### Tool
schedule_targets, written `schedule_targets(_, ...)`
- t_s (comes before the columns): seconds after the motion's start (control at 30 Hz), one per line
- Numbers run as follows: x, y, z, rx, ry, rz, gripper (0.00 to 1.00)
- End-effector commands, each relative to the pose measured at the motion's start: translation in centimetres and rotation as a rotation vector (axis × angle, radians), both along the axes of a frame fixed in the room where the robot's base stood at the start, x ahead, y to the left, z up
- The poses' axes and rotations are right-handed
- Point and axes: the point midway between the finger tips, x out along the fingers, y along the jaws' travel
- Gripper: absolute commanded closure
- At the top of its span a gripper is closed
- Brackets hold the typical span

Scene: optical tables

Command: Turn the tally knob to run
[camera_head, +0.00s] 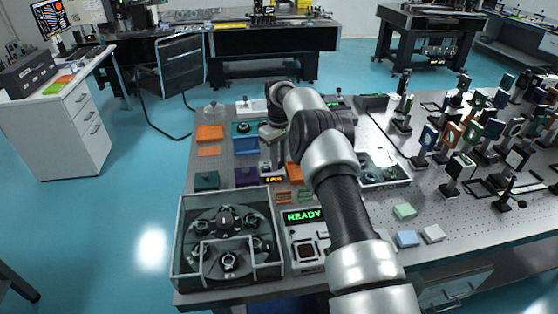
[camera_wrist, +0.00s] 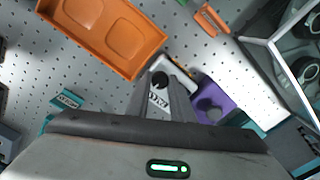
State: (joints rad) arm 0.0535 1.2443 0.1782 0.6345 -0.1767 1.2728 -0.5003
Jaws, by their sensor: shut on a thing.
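The tally box is a small pale unit (camera_wrist: 183,72) with a round black knob (camera_wrist: 160,79) in the wrist view. In the head view its amber lit display (camera_head: 273,179) shows below my gripper (camera_head: 271,145), lettering too small to read surely. My gripper also shows in the wrist view (camera_wrist: 162,92), where its two fingers come together at the knob. It is shut on the knob from above. The fingers hide part of the knob and the box face, so I cannot tell the knob's setting.
An orange tray (camera_wrist: 102,36) lies close beside the box, and a purple block (camera_wrist: 211,102) is on its other side. A clear-walled case (camera_head: 226,284) stands at the table's front left, next to a panel reading READY (camera_head: 304,215). Mounted optics crowd the right.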

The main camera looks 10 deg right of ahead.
Motion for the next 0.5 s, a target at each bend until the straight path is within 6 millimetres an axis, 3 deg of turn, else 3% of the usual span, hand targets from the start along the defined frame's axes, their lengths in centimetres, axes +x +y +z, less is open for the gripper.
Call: schedule_targets(0.5,0.14,0.03,0.2,0.001,-0.005,0.048,1.0)
